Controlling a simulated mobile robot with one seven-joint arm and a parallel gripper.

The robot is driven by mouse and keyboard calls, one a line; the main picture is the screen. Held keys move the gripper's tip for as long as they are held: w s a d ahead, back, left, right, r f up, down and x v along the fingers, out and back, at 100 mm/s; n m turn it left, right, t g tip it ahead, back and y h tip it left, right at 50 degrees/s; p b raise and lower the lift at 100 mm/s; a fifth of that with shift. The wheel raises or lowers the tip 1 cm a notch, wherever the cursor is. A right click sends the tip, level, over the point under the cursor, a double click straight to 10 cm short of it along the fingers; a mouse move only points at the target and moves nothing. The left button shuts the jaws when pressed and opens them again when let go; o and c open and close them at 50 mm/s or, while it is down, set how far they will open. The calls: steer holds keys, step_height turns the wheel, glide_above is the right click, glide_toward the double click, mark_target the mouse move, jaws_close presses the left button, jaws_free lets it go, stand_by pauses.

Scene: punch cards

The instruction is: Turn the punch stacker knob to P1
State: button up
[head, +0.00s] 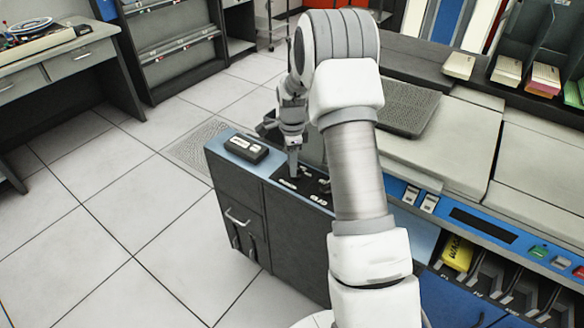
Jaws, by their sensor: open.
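My gripper (293,166) points down over a black control panel (288,184) on the top left end of the machine. It is at or just above the panel; I cannot tell whether it touches anything. Small white labels (318,199) show on the panel, too small to read. The punch stacker knob is not distinguishable; the gripper and arm may hide it. The fingers are small in this view.
A black box with light buttons (246,148) sits left of the panel on the blue top. Card stacks (506,71) stand at the back right. The tiled floor (120,215) at left is clear.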

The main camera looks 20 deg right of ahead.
steer(key=shift+f, duration=0.6)
jaws_close()
